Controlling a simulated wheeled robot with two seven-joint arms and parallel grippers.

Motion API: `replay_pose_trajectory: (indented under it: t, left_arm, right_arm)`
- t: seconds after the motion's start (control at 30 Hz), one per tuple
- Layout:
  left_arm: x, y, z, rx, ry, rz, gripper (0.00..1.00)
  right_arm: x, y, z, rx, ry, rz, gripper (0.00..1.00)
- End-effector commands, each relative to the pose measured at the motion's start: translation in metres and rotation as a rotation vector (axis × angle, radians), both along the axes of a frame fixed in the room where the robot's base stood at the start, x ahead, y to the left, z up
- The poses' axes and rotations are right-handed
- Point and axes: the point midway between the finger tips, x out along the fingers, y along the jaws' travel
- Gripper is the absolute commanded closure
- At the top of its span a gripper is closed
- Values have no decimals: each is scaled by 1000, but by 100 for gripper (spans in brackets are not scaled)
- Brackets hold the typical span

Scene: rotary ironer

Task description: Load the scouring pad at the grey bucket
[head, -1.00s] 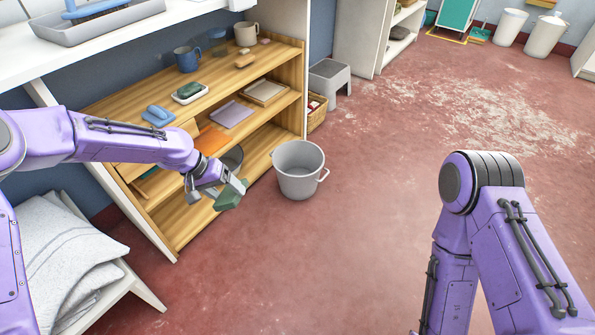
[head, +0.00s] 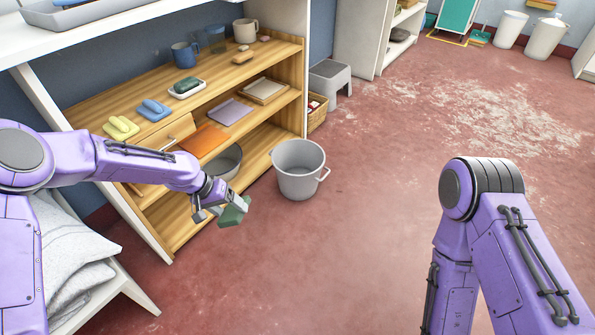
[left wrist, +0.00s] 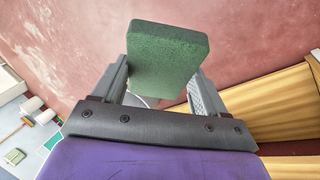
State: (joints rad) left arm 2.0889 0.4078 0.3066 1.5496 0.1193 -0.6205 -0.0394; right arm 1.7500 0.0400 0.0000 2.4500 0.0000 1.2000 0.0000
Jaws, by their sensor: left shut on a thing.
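My left gripper (head: 221,212) is shut on the green scouring pad (head: 235,211), in front of the shelf's lower boards. The left wrist view shows the pad (left wrist: 166,60) between its two fingers (left wrist: 160,85). The grey bucket (head: 299,180) stands upright on the floor just right of the gripper, with its handle at its right side. The pad is left of the bucket and apart from it in the head view. In the left wrist view the bucket is mostly hidden behind the pad. My right arm shows, but its gripper is out of view.
The wooden shelf (head: 262,96) holds mugs, a soap dish (head: 187,89), blue (head: 154,110) and yellow (head: 121,127) pads, folded cloths and a dark bowl (head: 225,162). A grey step stool (head: 330,80) stands behind the bucket. The red floor (head: 400,150) right of the bucket is clear.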

Motion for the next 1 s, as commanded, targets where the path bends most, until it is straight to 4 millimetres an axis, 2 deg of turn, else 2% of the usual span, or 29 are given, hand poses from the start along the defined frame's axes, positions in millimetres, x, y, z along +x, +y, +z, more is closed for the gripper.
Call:
replay_pose_trajectory:
  t: [0.1,1.0]
  left_arm:
    - [0,0,-15,0,0,1,52]
    - [0,0,-101,0,1,0,52]
  right_arm:
    - [0,0,-9,0,0,0,57]
    - [-2,1,-59,4,2,-2,57]
